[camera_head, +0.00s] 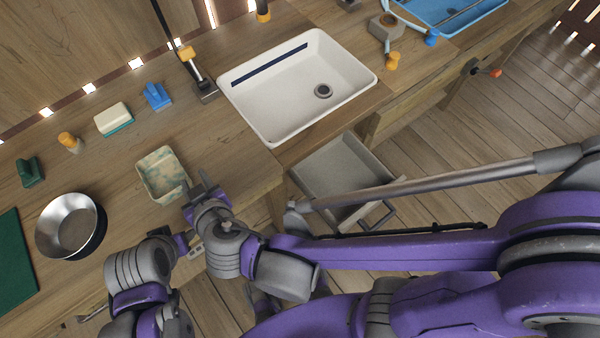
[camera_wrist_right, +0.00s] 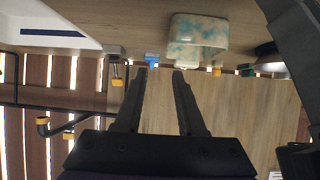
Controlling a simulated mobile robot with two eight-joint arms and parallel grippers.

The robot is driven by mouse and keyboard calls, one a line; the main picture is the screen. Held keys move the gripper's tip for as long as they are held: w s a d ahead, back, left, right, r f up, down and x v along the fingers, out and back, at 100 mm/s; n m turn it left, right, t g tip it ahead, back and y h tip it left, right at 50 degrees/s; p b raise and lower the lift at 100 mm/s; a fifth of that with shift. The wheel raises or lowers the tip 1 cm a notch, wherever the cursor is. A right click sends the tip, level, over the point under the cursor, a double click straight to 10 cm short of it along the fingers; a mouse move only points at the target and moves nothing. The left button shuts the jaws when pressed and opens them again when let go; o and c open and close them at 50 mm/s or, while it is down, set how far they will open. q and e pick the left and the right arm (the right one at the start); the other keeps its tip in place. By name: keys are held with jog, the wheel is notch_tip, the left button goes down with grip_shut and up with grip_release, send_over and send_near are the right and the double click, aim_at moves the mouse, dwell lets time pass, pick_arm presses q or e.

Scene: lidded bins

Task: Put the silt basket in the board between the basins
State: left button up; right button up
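A cream-and-teal mottled open container (camera_head: 161,175), which I take for the silt basket, stands on the wooden counter left of the white basin (camera_head: 243,112). It also shows in the right wrist view (camera_wrist_right: 198,38), just beyond the fingertips. My right gripper (camera_head: 205,186) is at the container's near right side. Its fingers (camera_wrist_right: 160,72) are apart with nothing between them. A wooden strip of counter (camera_head: 395,75) lies between the white basin and the blue basin (camera_head: 455,12). My left arm is low at the left; its fingers cannot be made out.
A metal bowl (camera_head: 72,228), green board (camera_head: 14,262), sponge (camera_head: 113,119) and blue piece (camera_head: 156,95) are on the left counter. A drawer (camera_head: 345,175) stands open below the white basin.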

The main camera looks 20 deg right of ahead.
jog(key=d+f+m+g+h, duration=0.2)
jog(key=d+f+g+h, duration=0.15)
jog(key=d, duration=1.25)
pick_arm(q)
jog(key=shift+c, duration=0.4)
pick_arm(e)
jog(key=s+d+f+m+g, duration=0.1)
jog(key=s+d+f+g, duration=0.1)
jog(key=s+d, duration=0.6)
jog(key=d+g, duration=0.1)
jog(key=d, duration=0.3)
jog(key=shift+s, duration=0.35)
